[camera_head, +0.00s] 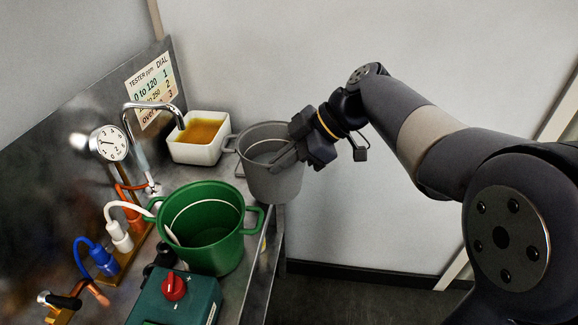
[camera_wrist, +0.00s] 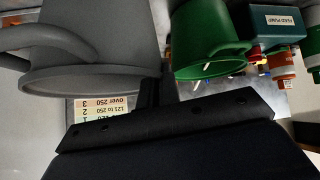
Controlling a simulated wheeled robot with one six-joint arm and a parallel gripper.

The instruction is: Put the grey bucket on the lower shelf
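The grey bucket (camera_head: 275,182) stands upright at the far right corner of the steel bench, close to its edge. It also shows large and inverted in the wrist view (camera_wrist: 100,40), with a side handle at left. My gripper (camera_head: 290,155) is at the bucket's right rim, with a finger reaching over into the opening. In the wrist view a dark finger (camera_wrist: 151,95) lies against the rim. Whether the fingers pinch the rim is hidden. The lower shelf cannot be made out in either view.
A green bucket (camera_head: 205,225) stands just in front of the grey one. A white tub of amber liquid (camera_head: 198,150) is behind, under a curved tap (camera_head: 150,106). A teal box with a red knob (camera_head: 175,300) is at the front. Open floor (camera_head: 340,295) lies right of the bench.

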